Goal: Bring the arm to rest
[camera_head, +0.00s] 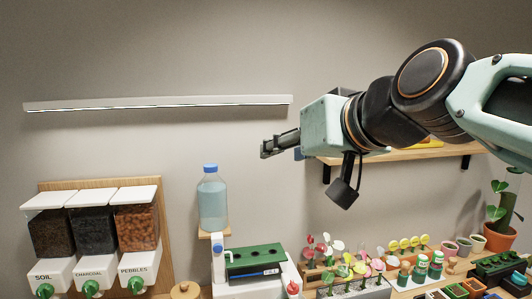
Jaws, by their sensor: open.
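My arm reaches in from the right edge of the head view, held up in front of the wall. My gripper (268,150) is at its left end and points left, above and to the right of the water bottle. Its fingers are seen nearly edge-on, are open and show nothing between them. The gripper is apart from the wall shelf and from everything on the counter below.
Soil, charcoal and pebbles dispensers (92,235) stand at lower left. A blue-capped bottle (212,200) stands right of them. A wooden wall shelf (400,153) runs behind my arm. Small plants (350,265) crowd the lower right. A light bar (160,103) crosses the wall; the wall between is clear.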

